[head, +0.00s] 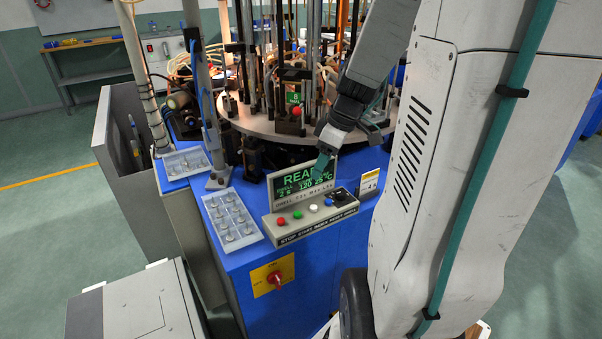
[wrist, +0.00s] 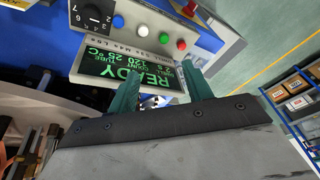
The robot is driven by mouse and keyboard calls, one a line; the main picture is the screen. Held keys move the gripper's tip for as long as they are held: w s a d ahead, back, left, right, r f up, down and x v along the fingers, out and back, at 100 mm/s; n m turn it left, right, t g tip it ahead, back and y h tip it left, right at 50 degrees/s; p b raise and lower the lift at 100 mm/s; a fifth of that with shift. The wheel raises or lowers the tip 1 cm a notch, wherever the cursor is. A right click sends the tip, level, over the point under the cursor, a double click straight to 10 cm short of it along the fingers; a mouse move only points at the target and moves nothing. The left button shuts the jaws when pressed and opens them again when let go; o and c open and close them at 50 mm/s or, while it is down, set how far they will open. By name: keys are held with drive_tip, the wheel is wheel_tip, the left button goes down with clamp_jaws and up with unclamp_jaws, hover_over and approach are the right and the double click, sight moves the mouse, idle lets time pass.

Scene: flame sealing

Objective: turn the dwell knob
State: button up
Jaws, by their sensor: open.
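The dwell knob is a black dial with white numbers on a black plate. It sits at the right end of the control panel in the head view (head: 341,197) and in the upper left of the wrist view (wrist: 95,14). My gripper (head: 322,166) hangs over the panel, in front of the display. In the wrist view my gripper (wrist: 163,76) shows two teal fingers spread apart with nothing between them. The fingers are apart from the knob, which lies beyond the left fingertip in that view.
A green READY display (head: 304,182) stands behind the knob. Red, green, white and blue buttons share the control panel (head: 290,229). A red switch (head: 274,279) on a yellow plate is below. A tray of small parts (head: 231,218) lies left; the rotary table (head: 262,121) is behind.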

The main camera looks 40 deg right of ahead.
drive_tip(key=n+t, duration=0.1)
approach(342, 192)
drive_tip(key=x, duration=0.8)
drive_tip(key=shift+w+f, duration=0.15)
drive_tip(key=shift+f, duration=0.2)
drive_tip(key=c, duration=1)
